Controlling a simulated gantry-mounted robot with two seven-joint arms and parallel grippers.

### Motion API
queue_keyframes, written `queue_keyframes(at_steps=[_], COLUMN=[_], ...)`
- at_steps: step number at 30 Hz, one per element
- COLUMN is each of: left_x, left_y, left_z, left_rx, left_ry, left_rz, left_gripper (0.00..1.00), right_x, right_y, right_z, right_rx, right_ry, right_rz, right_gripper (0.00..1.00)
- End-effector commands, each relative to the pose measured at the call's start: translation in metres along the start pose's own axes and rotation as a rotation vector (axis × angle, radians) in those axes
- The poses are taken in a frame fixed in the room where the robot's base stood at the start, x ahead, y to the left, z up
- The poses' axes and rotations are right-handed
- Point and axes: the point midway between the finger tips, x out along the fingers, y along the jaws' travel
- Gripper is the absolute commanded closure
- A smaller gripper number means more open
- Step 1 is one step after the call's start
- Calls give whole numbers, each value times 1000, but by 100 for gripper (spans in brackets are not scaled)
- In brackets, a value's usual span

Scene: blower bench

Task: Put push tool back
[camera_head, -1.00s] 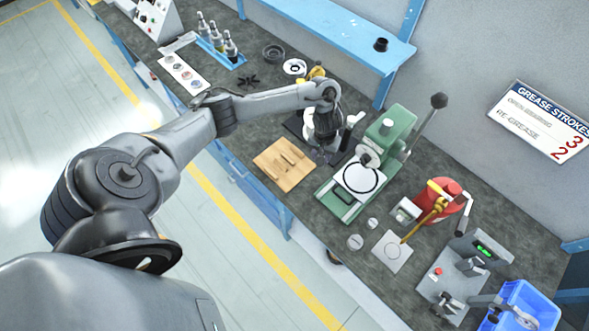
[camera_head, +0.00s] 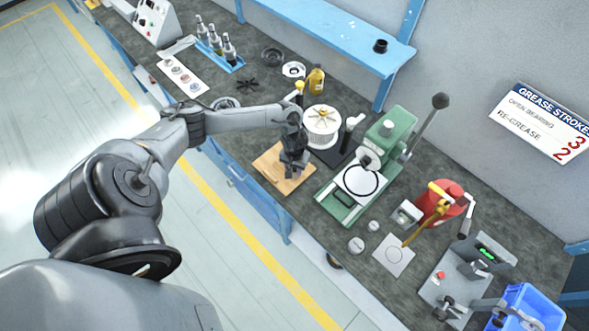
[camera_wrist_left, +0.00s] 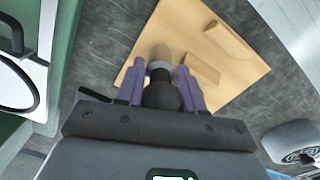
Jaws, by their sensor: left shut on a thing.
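The push tool (camera_wrist_left: 163,95) has a dark rounded handle and a grey collar. In the left wrist view it sits between the purple fingers of my left gripper (camera_wrist_left: 160,72). My left gripper (camera_head: 292,170) is shut on the tool, over the light wooden board (camera_head: 266,166). The board (camera_wrist_left: 185,22) has raised wooden strips, and the tool's lower end is over it; I cannot tell whether it touches. In the head view the tool is hidden by the gripper. My right gripper is not in view.
A white finned blower wheel (camera_head: 322,122) stands on a dark base behind the board. A green press (camera_head: 386,135) stands to its right. A yellow bottle (camera_head: 316,80), a red pot (camera_head: 437,204) and a blue bin (camera_head: 541,299) also stand on the bench.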

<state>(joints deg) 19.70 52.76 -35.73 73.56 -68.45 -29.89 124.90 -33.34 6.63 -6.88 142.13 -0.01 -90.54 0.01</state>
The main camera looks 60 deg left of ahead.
Motion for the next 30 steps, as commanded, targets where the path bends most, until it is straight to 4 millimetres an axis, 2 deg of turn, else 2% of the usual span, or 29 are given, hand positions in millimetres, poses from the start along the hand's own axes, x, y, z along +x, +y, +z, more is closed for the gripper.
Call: queue_keyframes(at_steps=[2, 14, 15, 19, 30], left_x=[6, 10, 9, 9, 5], left_y=[0, 0, 0, 0, 0], left_z=[-1, -1, -1, -1, -1], left_rx=[-1, 0, 0, 0, 1], left_ry=[1, 1, 1, 1, 2], left_rz=[1, 0, 0, 0, 0], left_gripper=[96, 96, 57, 37, 37], right_x=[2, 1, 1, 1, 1], right_y=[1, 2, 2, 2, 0], right_z=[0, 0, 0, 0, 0], right_rx=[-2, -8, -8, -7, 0], right_ry=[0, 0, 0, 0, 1], right_rz=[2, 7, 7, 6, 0], right_gripper=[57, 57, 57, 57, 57])
